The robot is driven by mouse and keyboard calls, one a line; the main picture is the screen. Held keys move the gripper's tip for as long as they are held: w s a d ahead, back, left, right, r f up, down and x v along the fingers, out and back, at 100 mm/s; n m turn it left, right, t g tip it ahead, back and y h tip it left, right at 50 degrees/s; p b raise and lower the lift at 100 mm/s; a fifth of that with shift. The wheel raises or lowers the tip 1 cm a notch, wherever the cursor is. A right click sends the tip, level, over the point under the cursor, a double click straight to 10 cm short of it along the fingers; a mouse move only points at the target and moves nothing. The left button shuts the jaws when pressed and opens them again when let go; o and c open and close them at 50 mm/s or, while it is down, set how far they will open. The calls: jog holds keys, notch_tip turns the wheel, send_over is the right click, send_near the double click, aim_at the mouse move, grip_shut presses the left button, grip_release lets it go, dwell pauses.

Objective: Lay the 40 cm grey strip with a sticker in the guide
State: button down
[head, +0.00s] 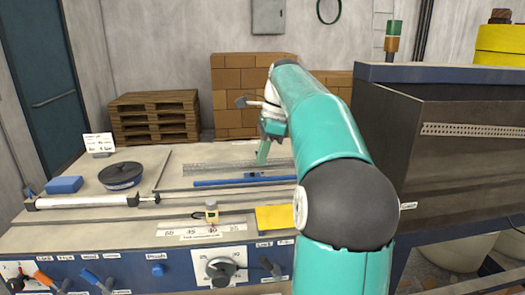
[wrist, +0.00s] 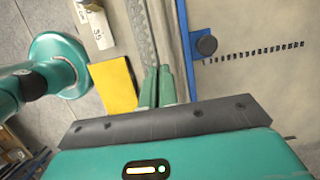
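A grey perforated strip (head: 225,166) lies lengthwise on the bench beside a blue bar (head: 235,182); I cannot tell whether this strip is loose or part of the guide. In the wrist view the perforated strip (wrist: 139,28) runs up from my fingers, with the blue bar (wrist: 184,60) to its right. No sticker is clear on it. My gripper (head: 263,152) is over the bench near the strip. In the wrist view its two green fingers (wrist: 158,84) are close together, with only a narrow gap; I see nothing clearly held between them.
A yellow sheet (head: 274,218) lies near the front beside a numbered scale (head: 200,231). A black round lidded thing (head: 121,174), a blue block (head: 65,185) and a cylinder (head: 95,202) are on the left. A tall dark bin (head: 455,170) stands close on the right.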

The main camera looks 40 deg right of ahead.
aim_at(265, 166)
jog(key=shift+f, duration=3.3)
jog(key=shift+f, duration=0.75)
jog(key=c, duration=1.6)
grip_release()
jog(key=shift+w+d, duration=0.1)
jog(key=shift+w+d+r, duration=0.1)
jog(key=shift+w+r, duration=0.05)
jog(key=shift+r, duration=0.35)
jog(key=shift+v, duration=0.75)
jog(key=shift+a+r, duration=0.15)
jog(key=shift+r, duration=0.75)
jog(key=shift+a+r, duration=0.1)
jog(key=shift+r, duration=0.8)
